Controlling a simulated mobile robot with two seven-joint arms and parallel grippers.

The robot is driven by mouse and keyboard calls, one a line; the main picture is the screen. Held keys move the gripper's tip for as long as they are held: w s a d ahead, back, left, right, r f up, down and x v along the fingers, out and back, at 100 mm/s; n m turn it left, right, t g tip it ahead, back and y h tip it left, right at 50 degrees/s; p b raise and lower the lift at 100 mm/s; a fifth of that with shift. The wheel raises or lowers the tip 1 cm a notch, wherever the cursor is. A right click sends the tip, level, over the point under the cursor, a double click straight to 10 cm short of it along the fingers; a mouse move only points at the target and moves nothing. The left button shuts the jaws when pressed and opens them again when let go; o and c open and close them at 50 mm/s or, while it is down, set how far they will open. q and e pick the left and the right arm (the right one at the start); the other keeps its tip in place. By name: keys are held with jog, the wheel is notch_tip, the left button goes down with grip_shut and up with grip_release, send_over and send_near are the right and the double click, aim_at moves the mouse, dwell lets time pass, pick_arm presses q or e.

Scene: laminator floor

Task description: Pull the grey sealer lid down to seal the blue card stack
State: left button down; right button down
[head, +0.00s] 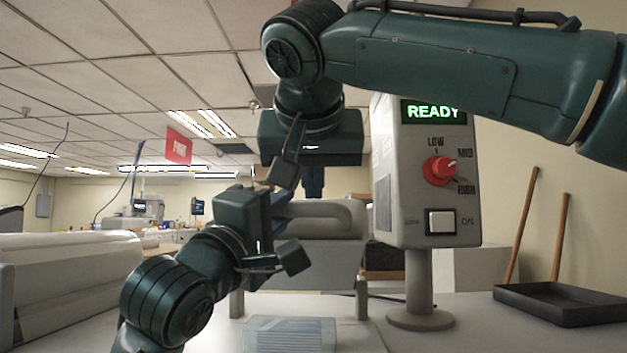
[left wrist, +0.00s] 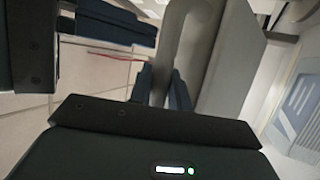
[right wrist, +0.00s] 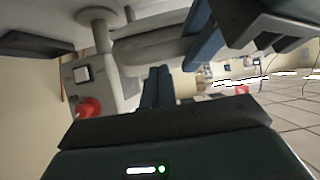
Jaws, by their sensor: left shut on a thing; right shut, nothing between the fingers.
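The grey sealer lid (head: 310,265) stands raised in the head view, with a rounded bar handle (head: 325,214) along its top. My left gripper (head: 284,208) is shut on the left part of that handle; the left wrist view shows its blue fingers on either side of the bar (left wrist: 182,35). The pale blue card stack (head: 290,335) lies flat below the lid, and also shows at the right of the left wrist view (left wrist: 298,100). My right gripper (head: 314,182) is shut and empty, pointing down just above the handle, with its fingers close to my left gripper.
A control box (head: 425,180) on a post stands right of the lid, with a READY display, a red knob (head: 438,170) and a white switch (head: 440,221). A black tray (head: 565,303) lies far right. A large pale roller machine (head: 65,280) stands left.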

pick_arm(q)
jog(key=shift+a, duration=0.1)
jog(key=shift+a+r, duration=0.1)
pick_arm(e)
jog(key=shift+s+a+f, duration=0.1)
jog(key=shift+s+f, duration=0.15)
jog(key=shift+f, duration=0.3)
jog(key=shift+s+a+f, duration=0.1)
jog(key=shift+s+f, duration=0.15)
jog(key=shift+f, duration=0.3)
pick_arm(q)
jog(key=shift+s+r, duration=0.2)
pick_arm(e)
jog(key=shift+s+d, duration=0.15)
jog(key=shift+d, duration=0.05)
pick_arm(q)
jog(key=c, duration=1.6)
grip_release()
jog(key=shift+s+d, duration=0.15)
jog(key=shift+d, duration=0.05)
pick_arm(e)
jog(key=shift+d, duration=0.1)
jog(key=shift+t, duration=0.3)
jog(key=shift+r, duration=0.15)
pick_arm(q)
jog(key=shift+f, duration=0.1)
